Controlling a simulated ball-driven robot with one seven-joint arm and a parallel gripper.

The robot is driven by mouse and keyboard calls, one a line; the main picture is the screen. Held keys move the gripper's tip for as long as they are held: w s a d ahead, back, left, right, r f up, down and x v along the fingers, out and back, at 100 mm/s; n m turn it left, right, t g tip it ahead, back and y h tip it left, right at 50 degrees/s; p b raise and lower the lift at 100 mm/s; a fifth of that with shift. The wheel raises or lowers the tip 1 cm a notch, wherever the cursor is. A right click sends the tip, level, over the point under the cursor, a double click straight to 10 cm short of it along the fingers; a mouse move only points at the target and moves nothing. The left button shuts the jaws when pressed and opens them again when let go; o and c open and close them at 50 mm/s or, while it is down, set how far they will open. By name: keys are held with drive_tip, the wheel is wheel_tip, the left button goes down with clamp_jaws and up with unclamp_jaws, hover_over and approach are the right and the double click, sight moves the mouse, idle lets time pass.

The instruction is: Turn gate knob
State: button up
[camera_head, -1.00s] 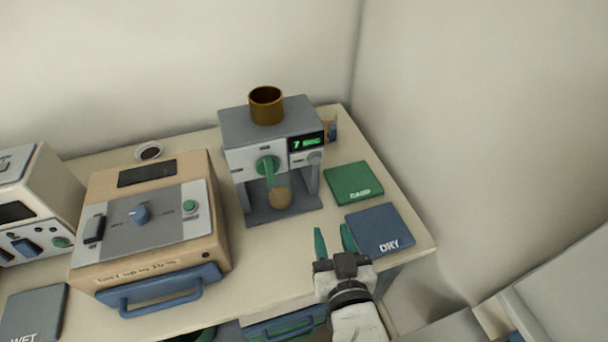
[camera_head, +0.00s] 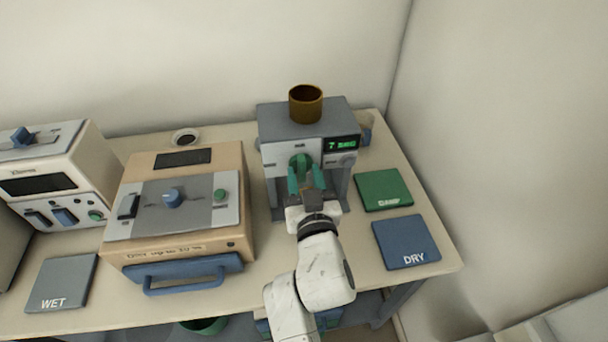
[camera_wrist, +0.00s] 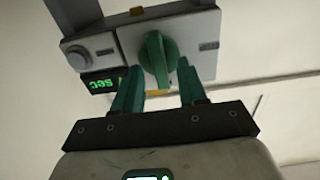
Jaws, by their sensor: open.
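The green gate knob (camera_head: 300,163) is on the white front panel of the grey machine (camera_head: 285,115), below its brown cup. In the wrist view the knob (camera_wrist: 157,58) shows whole, with its grip bar pointing toward my gripper. My gripper (camera_head: 306,180) is in front of the machine, with its green fingers open and empty. In the wrist view the gripper (camera_wrist: 160,85) has its fingertips on both sides of the knob's lower end, seemingly apart from it. Whether the tips reach the knob's depth I cannot tell. The space under the knob is partly hidden behind my gripper.
A tan box (camera_head: 150,225) with a blue handle stands left of the machine. A green mat (camera_head: 382,190) and a blue DRY mat (camera_head: 405,243) lie to the right. A grey WET mat (camera_head: 62,283) lies at the left front.

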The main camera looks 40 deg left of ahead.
drive_tip(key=shift+w+a, duration=0.15)
drive_tip(key=shift+a, duration=0.05)
drive_tip(key=shift+c, duration=0.4)
clamp_jaws()
